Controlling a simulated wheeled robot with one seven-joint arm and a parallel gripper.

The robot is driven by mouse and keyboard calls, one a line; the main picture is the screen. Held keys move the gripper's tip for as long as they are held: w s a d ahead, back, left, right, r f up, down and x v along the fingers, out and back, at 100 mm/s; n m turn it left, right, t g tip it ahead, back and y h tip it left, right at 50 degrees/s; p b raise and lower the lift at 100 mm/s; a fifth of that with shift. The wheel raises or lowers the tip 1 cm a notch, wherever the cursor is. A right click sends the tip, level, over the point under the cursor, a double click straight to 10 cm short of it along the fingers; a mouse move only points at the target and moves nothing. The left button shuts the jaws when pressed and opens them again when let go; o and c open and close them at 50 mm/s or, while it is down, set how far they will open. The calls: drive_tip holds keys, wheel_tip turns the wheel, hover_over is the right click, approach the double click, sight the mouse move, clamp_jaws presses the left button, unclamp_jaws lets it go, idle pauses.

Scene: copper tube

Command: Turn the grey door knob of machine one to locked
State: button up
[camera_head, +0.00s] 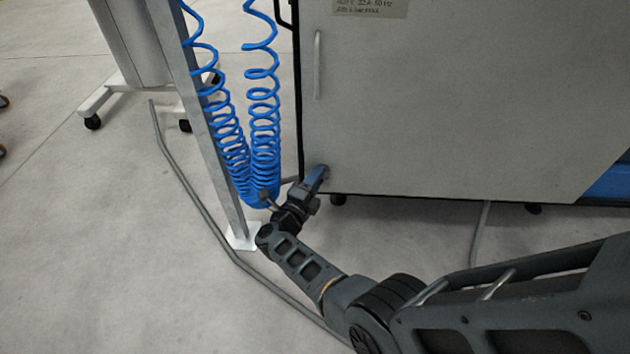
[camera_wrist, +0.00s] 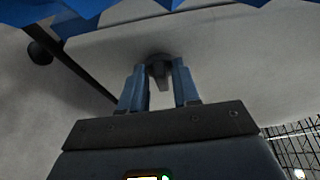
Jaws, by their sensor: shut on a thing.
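The grey door knob (camera_wrist: 159,70) shows in the wrist view between the blue fingertips of my gripper (camera_wrist: 160,80). My gripper is shut on it. In the head view my gripper (camera_head: 317,180) is at the lower left corner of the pale door of machine one (camera_head: 450,100). The knob (camera_head: 325,170) is mostly hidden there by the fingers. Its exact turn angle is hard to tell.
Blue coiled hoses (camera_head: 262,130) hang close to the left of my gripper, beside a metal post (camera_head: 215,130) on a white foot plate. A grey cable (camera_head: 200,205) runs over the floor. A vertical handle (camera_head: 317,65) is on the door above.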

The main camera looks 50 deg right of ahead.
drive_tip(key=shift+d, duration=0.15)
drive_tip(key=o, duration=0.7)
drive_tip(key=shift+o, duration=0.2)
drive_tip(key=p+v, duration=0.2)
drive_tip(key=v, duration=0.5)
drive_tip(key=shift+a, duration=0.4)
drive_tip(key=shift+s+d, duration=0.1)
